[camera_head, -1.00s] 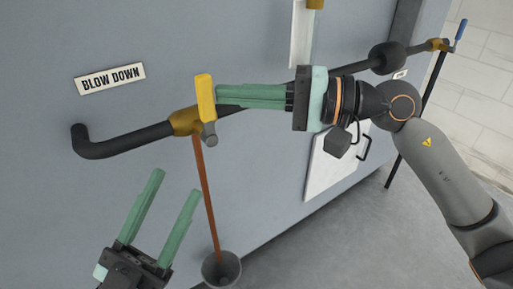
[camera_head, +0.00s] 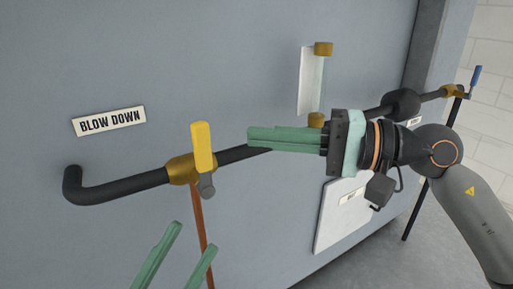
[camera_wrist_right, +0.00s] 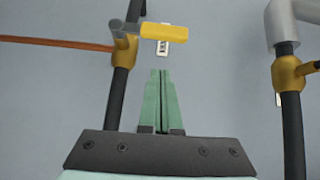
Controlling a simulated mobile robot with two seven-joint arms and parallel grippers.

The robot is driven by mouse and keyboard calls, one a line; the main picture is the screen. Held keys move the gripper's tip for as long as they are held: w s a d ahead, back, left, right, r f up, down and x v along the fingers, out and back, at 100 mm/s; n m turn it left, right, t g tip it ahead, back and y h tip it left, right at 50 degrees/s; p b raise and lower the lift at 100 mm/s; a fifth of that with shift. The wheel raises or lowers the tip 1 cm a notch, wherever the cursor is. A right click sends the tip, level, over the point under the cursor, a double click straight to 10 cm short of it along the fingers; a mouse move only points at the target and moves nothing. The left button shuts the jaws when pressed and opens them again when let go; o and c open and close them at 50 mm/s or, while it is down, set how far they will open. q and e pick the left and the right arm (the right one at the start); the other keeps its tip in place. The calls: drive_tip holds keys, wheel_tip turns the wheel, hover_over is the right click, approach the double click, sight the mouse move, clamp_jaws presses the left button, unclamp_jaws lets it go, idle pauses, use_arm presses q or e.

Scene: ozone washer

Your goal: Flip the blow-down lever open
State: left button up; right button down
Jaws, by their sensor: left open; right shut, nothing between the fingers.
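The yellow blow-down lever (camera_head: 202,147) stands upright, across the dark pipe, on a brass valve body (camera_head: 184,170). The lever also shows in the right wrist view (camera_wrist_right: 163,31), ahead of the fingertips. My right gripper (camera_head: 249,137) is shut and empty, to the right of the lever with a clear gap between them. Its closed green fingers show in the wrist view (camera_wrist_right: 161,72). My left gripper (camera_head: 194,237) is open and empty below the valve, its base cut off by the frame's lower edge. The BLOW DOWN label (camera_head: 109,121) is on the wall at upper left.
The dark pipe (camera_head: 120,188) runs along the grey wall, with a bend at its left end. An orange-brown pipe (camera_head: 198,225) drops from the valve. A sight glass with brass fittings (camera_head: 323,49) and a blue-handled valve (camera_head: 476,77) lie to the right.

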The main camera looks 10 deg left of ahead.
drive_tip(key=s+d, duration=0.1)
drive_tip(key=d, duration=0.8)
drive_tip(key=shift+s, duration=0.25)
